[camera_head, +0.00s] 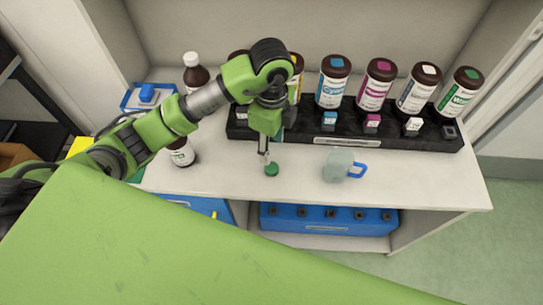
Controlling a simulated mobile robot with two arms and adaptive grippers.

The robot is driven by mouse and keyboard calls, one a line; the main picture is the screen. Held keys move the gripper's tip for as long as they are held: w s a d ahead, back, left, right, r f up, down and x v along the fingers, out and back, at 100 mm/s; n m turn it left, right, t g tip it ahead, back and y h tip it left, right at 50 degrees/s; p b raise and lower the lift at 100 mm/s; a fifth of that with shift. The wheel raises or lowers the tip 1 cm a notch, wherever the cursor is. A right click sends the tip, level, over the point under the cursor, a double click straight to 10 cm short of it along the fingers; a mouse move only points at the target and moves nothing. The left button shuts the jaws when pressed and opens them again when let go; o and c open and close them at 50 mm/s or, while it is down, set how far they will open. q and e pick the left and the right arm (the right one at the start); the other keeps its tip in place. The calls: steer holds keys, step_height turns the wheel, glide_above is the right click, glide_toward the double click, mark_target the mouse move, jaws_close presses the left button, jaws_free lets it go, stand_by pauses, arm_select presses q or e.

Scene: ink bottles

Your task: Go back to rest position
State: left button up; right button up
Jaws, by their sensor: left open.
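My left gripper (264,158) is at the end of the green arm that comes in from the left. It points down over the white shelf top (235,190), with its fingertips just above or beside a small green round cap (271,170). I cannot tell whether it touches the cap. The gripper is open, and nothing shows held in it. My right gripper is not in view.
A black rack (380,138) holds several brown ink bottles (377,85) behind the gripper. A grey mug (338,165) with a blue handle stands to the right. Brown bottles (195,73) (181,152) stand near my arm. A blue bin (325,219) sits below.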

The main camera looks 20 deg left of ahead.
arm_select(q)
steer(key=shift+r, duration=0.95)
